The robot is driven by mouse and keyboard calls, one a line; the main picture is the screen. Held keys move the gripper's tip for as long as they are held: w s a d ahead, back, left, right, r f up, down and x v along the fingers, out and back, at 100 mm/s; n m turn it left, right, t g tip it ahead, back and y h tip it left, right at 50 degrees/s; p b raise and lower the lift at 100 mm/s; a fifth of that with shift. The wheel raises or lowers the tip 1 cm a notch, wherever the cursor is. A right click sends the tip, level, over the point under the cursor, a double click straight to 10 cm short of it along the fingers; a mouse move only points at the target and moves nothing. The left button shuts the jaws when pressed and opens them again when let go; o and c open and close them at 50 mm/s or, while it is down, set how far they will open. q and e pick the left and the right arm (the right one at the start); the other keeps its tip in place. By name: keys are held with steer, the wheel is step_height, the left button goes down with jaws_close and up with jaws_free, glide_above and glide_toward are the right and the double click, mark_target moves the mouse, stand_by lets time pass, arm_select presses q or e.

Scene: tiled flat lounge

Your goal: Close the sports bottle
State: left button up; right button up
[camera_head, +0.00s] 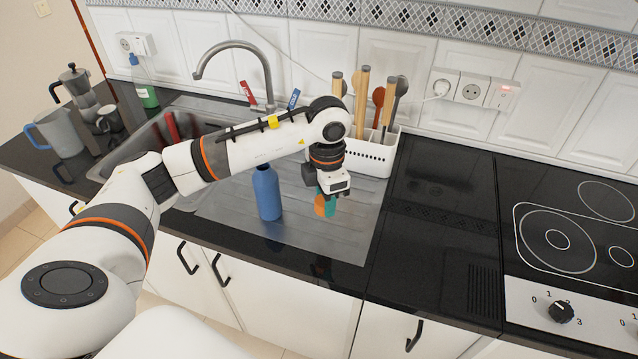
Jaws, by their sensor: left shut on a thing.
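The blue sports bottle (267,192) stands upright on the steel drainboard of the sink. My left gripper (325,204) is to the right of the bottle, pointing down. It is shut on a small teal and orange piece (326,208), held low over the drainboard, apart from the bottle. The piece may be the bottle's lid, but it is too small to be sure. My left arm crosses above the bottle and its wrist hides part of the drainboard. My right gripper is not in view.
A white utensil holder (370,158) stands close behind the gripper. The faucet (240,62) arches behind the sink. The black counter (435,205) right of the drainboard is clear, beside the hob.

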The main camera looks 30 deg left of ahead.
arm_select(q)
steer(key=s+d+m, duration=0.4)
steer(key=s+m, duration=0.1)
steer(key=m, duration=0.9)
steer(key=s+d+m, duration=0.3)
steer(key=s+m, duration=0.2)
steer(key=m, duration=0.9)
steer(key=shift+s+d+r+m, duration=0.4)
steer(key=shift+r, duration=0.05)
